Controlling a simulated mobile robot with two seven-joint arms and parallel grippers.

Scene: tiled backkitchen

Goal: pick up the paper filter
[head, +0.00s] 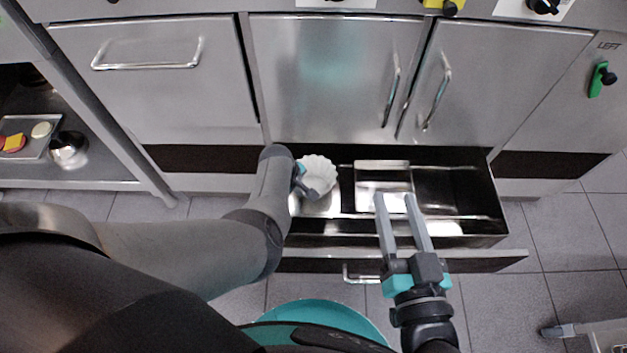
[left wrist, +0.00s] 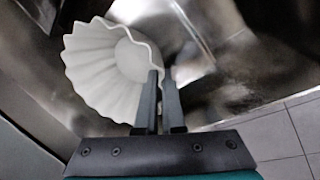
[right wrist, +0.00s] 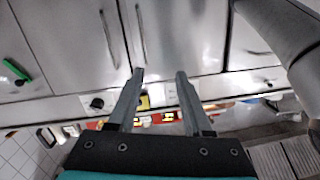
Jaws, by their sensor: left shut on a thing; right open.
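The paper filter (head: 319,172) is a white fluted cup at the left end of the open drawer. It also shows large in the left wrist view (left wrist: 100,65). My left gripper (head: 304,184) reaches over the drawer's left end. In the left wrist view its fingers (left wrist: 160,82) are nearly together, shut on the filter's rim. My right gripper (head: 396,199) is open and empty, over the middle of the drawer. In the right wrist view its fingers (right wrist: 159,77) are apart with nothing between them.
The open drawer (head: 500,257) has dark compartments, with a metal tray (head: 382,167) in the middle one. Steel cabinet doors (head: 335,70) stand behind. A shelf (head: 70,184) at the left holds a tray of food and a metal pot. Tiled floor lies around.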

